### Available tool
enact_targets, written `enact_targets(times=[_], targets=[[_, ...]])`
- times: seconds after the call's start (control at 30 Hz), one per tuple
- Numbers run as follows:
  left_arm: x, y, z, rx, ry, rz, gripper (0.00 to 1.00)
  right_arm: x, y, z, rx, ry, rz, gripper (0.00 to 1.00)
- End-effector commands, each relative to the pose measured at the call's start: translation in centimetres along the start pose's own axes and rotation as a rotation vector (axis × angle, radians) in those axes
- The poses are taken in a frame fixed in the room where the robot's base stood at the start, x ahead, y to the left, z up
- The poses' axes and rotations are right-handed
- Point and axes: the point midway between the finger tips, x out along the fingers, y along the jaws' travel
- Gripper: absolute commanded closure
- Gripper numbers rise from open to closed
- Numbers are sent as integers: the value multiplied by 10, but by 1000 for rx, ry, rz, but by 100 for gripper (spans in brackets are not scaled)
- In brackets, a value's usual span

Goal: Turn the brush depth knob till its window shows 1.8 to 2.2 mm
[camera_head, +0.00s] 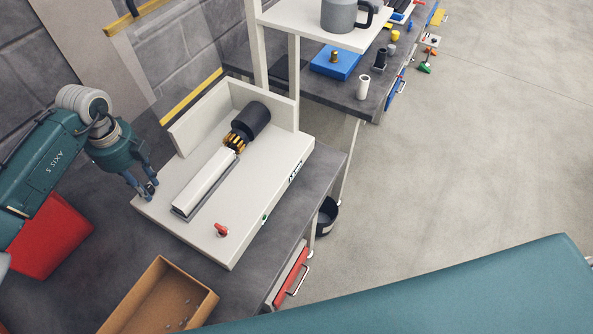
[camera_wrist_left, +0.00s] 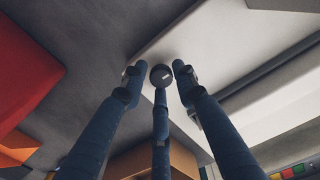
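In the left wrist view a small dark round knob (camera_wrist_left: 158,70) with a pale mark on its face sits at the edge of a white machine body. The mark is too small to read. My left gripper's three fingers (camera_wrist_left: 160,84) stand around the knob; the side fingers show gaps to it, and the lower one overlaps its bottom edge, contact unclear. In the head view my left gripper (camera_head: 147,192) is low at the left corner of the white machine (camera_head: 245,207), and the knob is hidden there. My right gripper is out of view.
The machine carries a black cylinder (camera_head: 253,118), a brass-coloured brush (camera_head: 234,141), a long white bar (camera_head: 206,181) and a red lever (camera_head: 221,230). A red bin (camera_head: 52,238) and a cardboard box (camera_head: 150,300) stand nearby on the dark bench.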

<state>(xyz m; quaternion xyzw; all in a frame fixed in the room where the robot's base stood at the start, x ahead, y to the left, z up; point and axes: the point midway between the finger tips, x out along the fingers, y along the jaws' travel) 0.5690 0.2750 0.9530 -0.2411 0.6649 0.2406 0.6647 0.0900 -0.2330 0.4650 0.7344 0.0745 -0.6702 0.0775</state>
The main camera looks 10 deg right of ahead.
Motion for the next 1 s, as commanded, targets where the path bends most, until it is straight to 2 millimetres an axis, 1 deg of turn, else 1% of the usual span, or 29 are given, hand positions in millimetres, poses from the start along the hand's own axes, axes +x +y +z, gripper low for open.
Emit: enact_targets(times=[0.27,0.9,1.0], targets=[[-4,0,0,0,1,0,71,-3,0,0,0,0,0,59],[-54,0,0,1,1,0,71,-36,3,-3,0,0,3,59],[-60,0,-1,1,1,1,71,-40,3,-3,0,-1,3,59]])
